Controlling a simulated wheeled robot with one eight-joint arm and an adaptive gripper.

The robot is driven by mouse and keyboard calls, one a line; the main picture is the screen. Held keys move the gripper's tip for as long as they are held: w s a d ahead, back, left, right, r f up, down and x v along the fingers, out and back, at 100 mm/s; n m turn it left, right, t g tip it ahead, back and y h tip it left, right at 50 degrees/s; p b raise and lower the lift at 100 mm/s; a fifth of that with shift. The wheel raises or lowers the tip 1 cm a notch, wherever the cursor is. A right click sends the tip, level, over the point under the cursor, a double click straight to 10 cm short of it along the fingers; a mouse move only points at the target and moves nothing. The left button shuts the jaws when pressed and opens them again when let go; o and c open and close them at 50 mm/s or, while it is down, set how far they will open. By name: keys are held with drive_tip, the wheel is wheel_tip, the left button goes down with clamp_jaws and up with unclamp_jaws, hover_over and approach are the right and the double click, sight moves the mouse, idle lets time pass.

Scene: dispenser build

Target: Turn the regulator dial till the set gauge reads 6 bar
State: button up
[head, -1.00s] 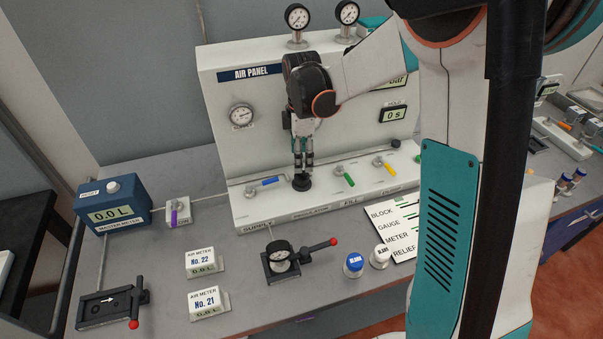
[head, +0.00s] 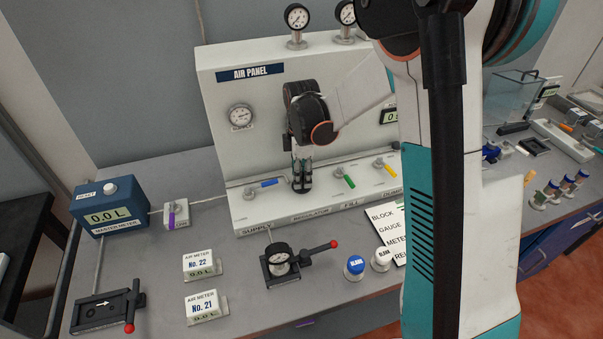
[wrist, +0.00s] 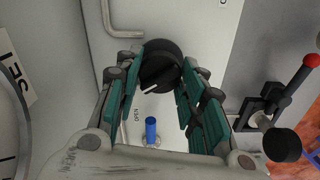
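The black regulator dial (wrist: 160,63) shows in the wrist view with a white mark on its face, near the fingertips of my gripper (wrist: 163,75). The two teal-padded fingers are spread, one on each side of the dial; I cannot tell whether they touch it. In the head view my gripper (head: 301,186) is down over the dial's place on the air panel (head: 225,160), and mostly hides the dial. Part of a round gauge (wrist: 10,135) beside a SET label (wrist: 14,72) shows at the wrist view's left edge; its reading cannot be told.
The blue valve handle (head: 263,183) is left of my gripper, the green one (head: 349,181) and yellow one (head: 391,171) right. The supply gauge (head: 241,116) is on the panel's face. A fixture with a red-knobbed lever (head: 333,244) stands in front. My arm hides the panel's right part.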

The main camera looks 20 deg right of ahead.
drive_tip(key=shift+m, duration=0.3)
drive_tip(key=m, duration=0.4)
drive_tip(key=shift+b, duration=0.4)
drive_tip(key=m, duration=0.5)
drive_tip(key=shift+m+b, duration=0.3)
drive_tip(key=shift+m, duration=0.1)
drive_tip(key=m, duration=0.4)
drive_tip(key=shift+m, duration=0.3)
drive_tip(key=m, duration=0.5)
drive_tip(key=shift+b, duration=0.3)
drive_tip(key=o, duration=1)
drive_tip(key=shift+o, duration=0.2)
